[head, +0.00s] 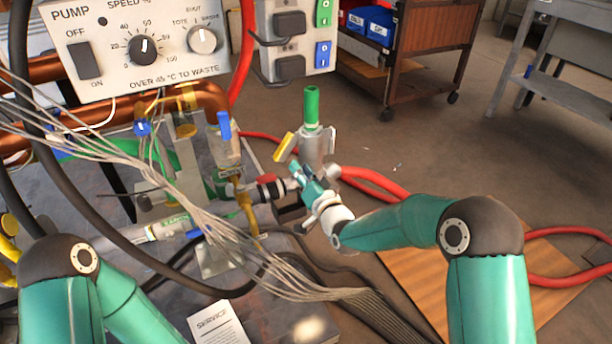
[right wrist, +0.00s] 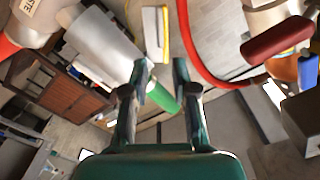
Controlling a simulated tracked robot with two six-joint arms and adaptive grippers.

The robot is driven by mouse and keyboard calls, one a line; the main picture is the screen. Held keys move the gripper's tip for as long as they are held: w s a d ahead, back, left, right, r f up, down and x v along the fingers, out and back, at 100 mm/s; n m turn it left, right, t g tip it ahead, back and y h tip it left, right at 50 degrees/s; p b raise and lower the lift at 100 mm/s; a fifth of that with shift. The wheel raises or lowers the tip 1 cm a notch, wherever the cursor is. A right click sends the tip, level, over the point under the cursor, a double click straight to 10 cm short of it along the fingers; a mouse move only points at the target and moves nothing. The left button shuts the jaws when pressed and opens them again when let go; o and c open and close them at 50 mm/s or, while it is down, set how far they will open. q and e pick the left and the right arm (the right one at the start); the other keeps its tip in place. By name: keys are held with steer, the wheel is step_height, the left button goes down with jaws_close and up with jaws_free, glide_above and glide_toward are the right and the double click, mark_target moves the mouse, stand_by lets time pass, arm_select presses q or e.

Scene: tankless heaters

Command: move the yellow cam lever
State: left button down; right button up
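The yellow cam lever (head: 284,147) sticks out at a slant on the left side of a grey metal coupling (head: 318,148). In the right wrist view, a pale lever with a yellow edge (right wrist: 156,33) lies ahead of the fingertips. My right gripper (head: 297,174) is just below the lever and coupling in the head view, apart from the lever as far as I can tell. In the right wrist view its two fingers (right wrist: 161,70) are spread with nothing held between them. My left arm shows at lower left, but its gripper is out of view.
A green-topped post (head: 311,106) rises from the coupling. A blue-handled valve (head: 224,127) stands to its left. Red hoses (head: 372,181) run to the right. A bundle of grey wires (head: 190,190) crosses in front of the pipework. Open floor lies behind, before a brown cart (head: 432,30).

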steer(key=shift+v, duration=1)
steer(key=shift+f, duration=0.1)
